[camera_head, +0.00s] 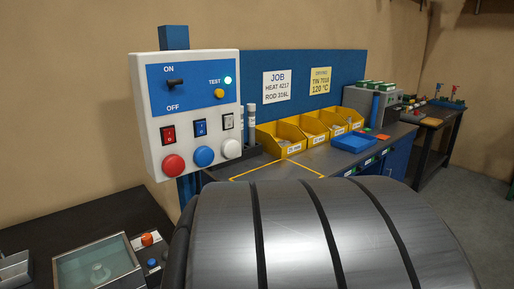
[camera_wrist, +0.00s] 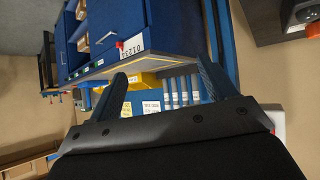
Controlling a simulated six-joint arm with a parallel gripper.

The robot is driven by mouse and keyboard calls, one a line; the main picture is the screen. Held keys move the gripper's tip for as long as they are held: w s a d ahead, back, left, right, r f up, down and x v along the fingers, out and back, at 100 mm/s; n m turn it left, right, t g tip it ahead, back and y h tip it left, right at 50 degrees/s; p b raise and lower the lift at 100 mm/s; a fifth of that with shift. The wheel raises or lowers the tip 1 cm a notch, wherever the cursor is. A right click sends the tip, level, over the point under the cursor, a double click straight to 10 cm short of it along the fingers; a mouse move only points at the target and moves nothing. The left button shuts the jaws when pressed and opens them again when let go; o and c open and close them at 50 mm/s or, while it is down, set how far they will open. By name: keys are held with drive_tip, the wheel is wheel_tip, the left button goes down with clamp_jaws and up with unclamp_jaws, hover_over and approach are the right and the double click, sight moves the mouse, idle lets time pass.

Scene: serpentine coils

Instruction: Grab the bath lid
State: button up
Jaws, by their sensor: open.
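In the head view, a clear-walled rectangular bath (camera_head: 62,274) stands on the dark bench at the lower left. A pale, see-through surface with a clear knob (camera_head: 100,272) shows within its rim. This looks like the bath lid, but I cannot tell how it sits. My gripper (camera_wrist: 160,68) shows in the wrist view with its two fingers spread apart and nothing between them. It points toward a blue bench with a yellow bin and grey tubes behind. The bath and lid are not recognisable in the wrist view. My gripper does not show in the head view.
An orange knob (camera_head: 149,239) is beside the bath. A white control panel (camera_head: 199,141) with buttons stands above, behind the bench. Yellow bins (camera_head: 281,140) and a blue tray (camera_head: 353,142) are on the far bench. A large grey banded curved form fills the lower middle and hides what is behind.

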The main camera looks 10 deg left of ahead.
drive_tip(key=c, duration=0.4)
drive_tip(key=a+r+n+g+y, duration=0.1)
drive_tip(key=a+n, duration=0.1)
drive_tip(key=a, duration=0.9)
drive_tip(key=s+a+r+n+g+y, duration=0.1)
drive_tip(key=a+n+g, duration=0.1)
drive_tip(key=a, duration=0.9)
drive_tip(key=s+a+r+n+g+y, duration=0.1)
drive_tip(key=a+n+g+y, duration=0.1)
drive_tip(key=a, duration=0.9)
drive_tip(key=shift+s+a+r+n, duration=0.1)
drive_tip(key=shift+a+r+n, duration=0.1)
drive_tip(key=shift+n, duration=0.7)
drive_tip(key=s+a+r+n+g+h, duration=0.15)
drive_tip(key=s+a+n+g, duration=0.45)
drive_tip(key=s+a, duration=1.8)
drive_tip(key=shift+n+t, duration=0.5)
drive_tip(key=x, duration=1.1)
drive_tip(key=shift+s, duration=0.35)
drive_tip(key=shift+x, duration=2.6)
